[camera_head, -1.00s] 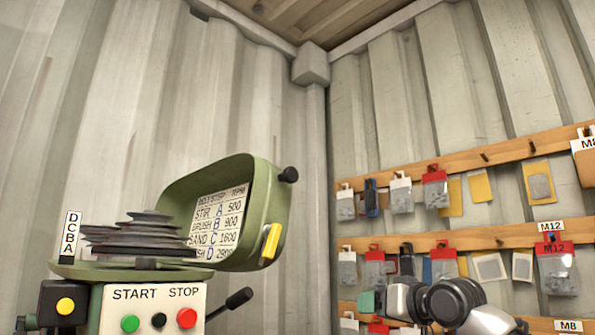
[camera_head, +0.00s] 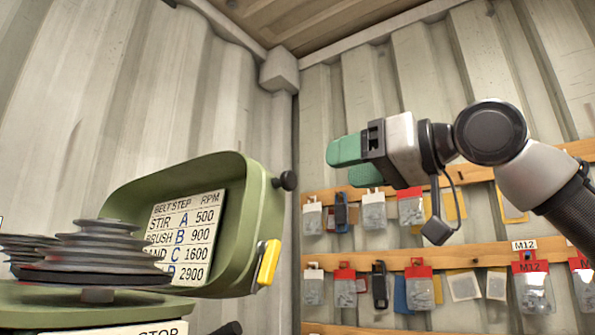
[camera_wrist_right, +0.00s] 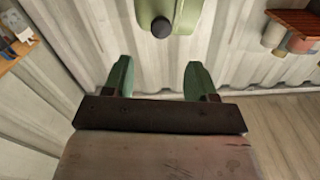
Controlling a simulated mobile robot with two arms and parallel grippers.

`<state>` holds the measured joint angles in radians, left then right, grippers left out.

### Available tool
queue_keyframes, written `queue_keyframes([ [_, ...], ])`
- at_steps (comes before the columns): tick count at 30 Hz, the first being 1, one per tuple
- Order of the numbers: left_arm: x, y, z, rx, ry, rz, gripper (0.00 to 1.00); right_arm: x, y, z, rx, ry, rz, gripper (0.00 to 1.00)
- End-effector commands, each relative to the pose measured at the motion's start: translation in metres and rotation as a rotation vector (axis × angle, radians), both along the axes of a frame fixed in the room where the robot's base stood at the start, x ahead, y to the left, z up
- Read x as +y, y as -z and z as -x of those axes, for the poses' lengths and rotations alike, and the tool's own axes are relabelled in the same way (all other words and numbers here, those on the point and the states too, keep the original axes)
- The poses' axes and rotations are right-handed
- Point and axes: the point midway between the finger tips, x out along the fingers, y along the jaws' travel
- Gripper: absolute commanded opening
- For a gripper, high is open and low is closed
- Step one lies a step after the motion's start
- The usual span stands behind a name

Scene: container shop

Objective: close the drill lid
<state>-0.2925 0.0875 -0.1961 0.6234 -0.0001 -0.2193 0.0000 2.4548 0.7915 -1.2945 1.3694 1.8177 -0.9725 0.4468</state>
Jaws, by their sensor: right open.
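The green drill lid (camera_head: 235,205) stands raised and open, with a speed chart inside, a black knob (camera_head: 287,180) on its edge and a yellow latch (camera_head: 268,262). Stepped pulleys (camera_head: 100,252) lie uncovered on the drill head in front of it. My right gripper (camera_head: 348,160) is to the right of the lid and a little higher, apart from it. In the right wrist view its green fingers (camera_wrist_right: 158,80) are spread and empty, with the lid (camera_wrist_right: 180,12) and its black knob (camera_wrist_right: 161,27) beyond them. My left gripper is not in view.
Wooden rails with hanging packets (camera_head: 375,210) run along the right wall behind my right arm. Corrugated walls meet in the corner behind the lid. The space between lid and gripper looks clear.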

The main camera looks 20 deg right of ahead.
Motion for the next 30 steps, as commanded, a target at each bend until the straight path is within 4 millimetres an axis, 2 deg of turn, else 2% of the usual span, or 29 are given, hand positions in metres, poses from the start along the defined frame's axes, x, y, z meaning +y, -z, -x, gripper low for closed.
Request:
queue_keyframes([
  [3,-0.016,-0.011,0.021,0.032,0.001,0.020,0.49,0.017,-0.003,-0.020,0.003,-0.001,0.005,0.57],
  [6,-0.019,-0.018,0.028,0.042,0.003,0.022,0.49,0.028,-0.003,-0.035,0.003,-0.001,0.004,0.57],
  [9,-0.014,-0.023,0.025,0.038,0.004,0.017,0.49,0.038,-0.003,-0.047,0.002,-0.001,0.003,0.57],
  [12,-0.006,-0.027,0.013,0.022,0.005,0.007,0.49,0.044,-0.002,-0.056,0.002,-0.002,0.003,0.57],
  [17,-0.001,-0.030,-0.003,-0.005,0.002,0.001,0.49,0.049,-0.001,-0.062,0.000,0.000,0.001,0.57],
  [24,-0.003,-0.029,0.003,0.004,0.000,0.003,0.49,0.049,0.000,-0.063,0.000,0.000,0.001,0.57],
  [26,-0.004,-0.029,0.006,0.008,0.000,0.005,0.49,0.049,0.000,-0.063,0.000,0.000,0.001,0.50],
  [30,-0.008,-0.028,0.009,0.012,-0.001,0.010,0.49,0.049,0.000,-0.062,0.000,0.000,0.001,0.28],
])
